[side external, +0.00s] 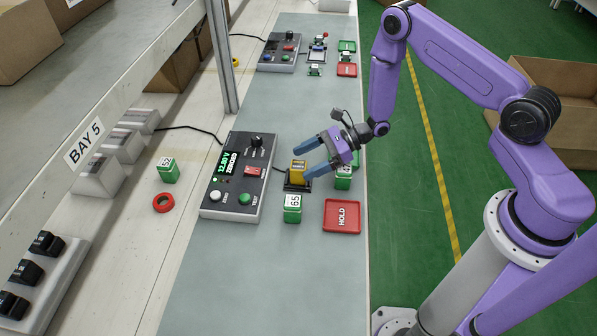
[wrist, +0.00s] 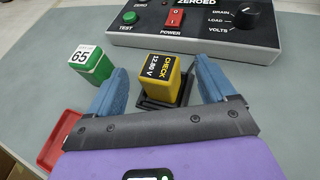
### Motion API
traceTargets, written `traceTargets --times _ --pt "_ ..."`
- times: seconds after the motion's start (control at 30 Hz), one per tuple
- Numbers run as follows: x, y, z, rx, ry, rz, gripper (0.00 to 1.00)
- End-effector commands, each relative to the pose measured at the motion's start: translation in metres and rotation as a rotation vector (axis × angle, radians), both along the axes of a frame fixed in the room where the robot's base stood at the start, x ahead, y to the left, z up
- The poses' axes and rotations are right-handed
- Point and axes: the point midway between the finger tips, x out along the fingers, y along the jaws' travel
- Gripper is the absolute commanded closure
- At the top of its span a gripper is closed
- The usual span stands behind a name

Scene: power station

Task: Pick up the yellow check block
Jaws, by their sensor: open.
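The yellow check block (side external: 298,172) stands upright in a small black holder (side external: 297,186) beside the control box. In the wrist view the yellow check block (wrist: 160,78) has a black label reading "CHECK 12.80 V", and the black holder (wrist: 150,104) shows around its base. My gripper (side external: 310,160) is open, its blue fingers pointing at the block. In the wrist view my gripper (wrist: 163,80) has one finger on each side of the block, with gaps visible on both sides. It holds nothing.
The control box (side external: 238,177) reads "12.80 V ZEROED". A green block marked 65 (side external: 292,208) stands close by, also in the wrist view (wrist: 90,65). Another green block (side external: 343,177) is right of my gripper. A red HOLD tray (side external: 342,230) lies nearer. The mat's front is clear.

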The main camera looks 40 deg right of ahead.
Motion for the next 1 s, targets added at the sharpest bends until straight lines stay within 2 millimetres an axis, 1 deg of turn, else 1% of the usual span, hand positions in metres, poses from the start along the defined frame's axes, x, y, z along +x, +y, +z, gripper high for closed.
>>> traceTargets --times 0.2,0.3,0.43,0.63,0.67,0.7,0.77,0.8,0.83,0.87,0.9,1.0 --pt "0.01 0.027 -0.012 0.001 -0.001 0.006 0.17" --pt "0.014 0.036 -0.016 0.0 -0.001 0.005 0.17" --pt "0.017 0.041 -0.018 0.0 0.0 0.001 0.17" --pt "0.017 0.042 -0.018 0.0 0.0 0.001 0.17" --pt "0.017 0.042 -0.018 0.0 0.0 0.001 0.23" --pt "0.017 0.042 -0.018 0.0 0.0 0.002 0.36" --pt "0.017 0.041 -0.018 0.0 0.0 0.001 0.56" --pt "0.017 0.041 -0.018 0.0 0.0 0.001 0.69" --pt "0.017 0.041 -0.018 0.0 0.0 0.001 0.76" --pt "0.017 0.041 -0.018 0.0 0.0 0.001 0.76" --pt "0.017 0.041 -0.018 0.001 -0.001 0.001 0.82" --pt "0.017 0.041 -0.018 0.001 -0.001 0.001 0.82"
